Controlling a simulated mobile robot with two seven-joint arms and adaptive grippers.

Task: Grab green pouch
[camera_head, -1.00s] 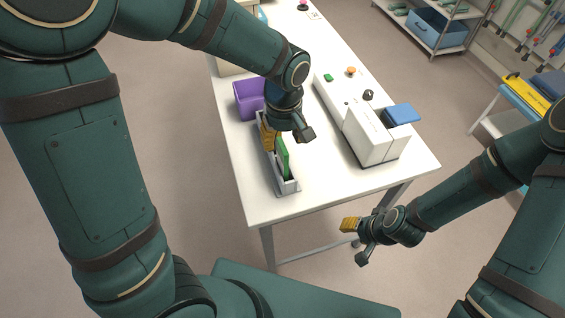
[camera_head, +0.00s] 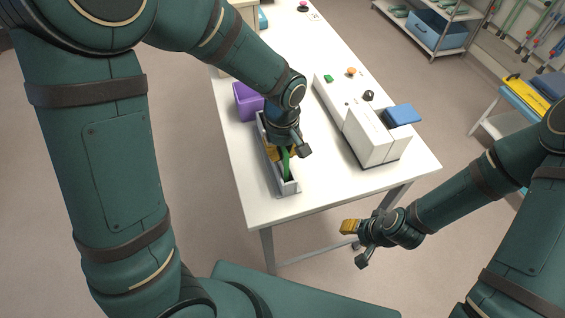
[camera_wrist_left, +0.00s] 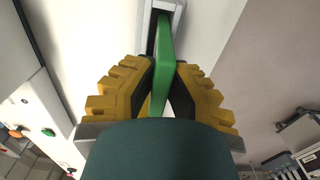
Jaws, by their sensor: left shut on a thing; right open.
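The green pouch (camera_head: 286,164) stands upright in a narrow grey rack (camera_head: 287,187) on the white table. My left gripper (camera_head: 285,152) is down over the rack and shut on the pouch. In the left wrist view the green pouch (camera_wrist_left: 165,62) runs between the yellow ridged finger pads (camera_wrist_left: 160,92), its far end still in the slot of the rack (camera_wrist_left: 178,8). The arm hides part of the rack in the head view. My right gripper (camera_head: 355,243) is open and empty, out in front of the table edge.
A purple bin (camera_head: 246,101) stands left of the rack. A white machine (camera_head: 369,137) with a blue part (camera_head: 402,114) stands to the right. The white table (camera_head: 325,186) is bare between the rack and its front right corner. A shelf cart (camera_head: 433,43) stands behind.

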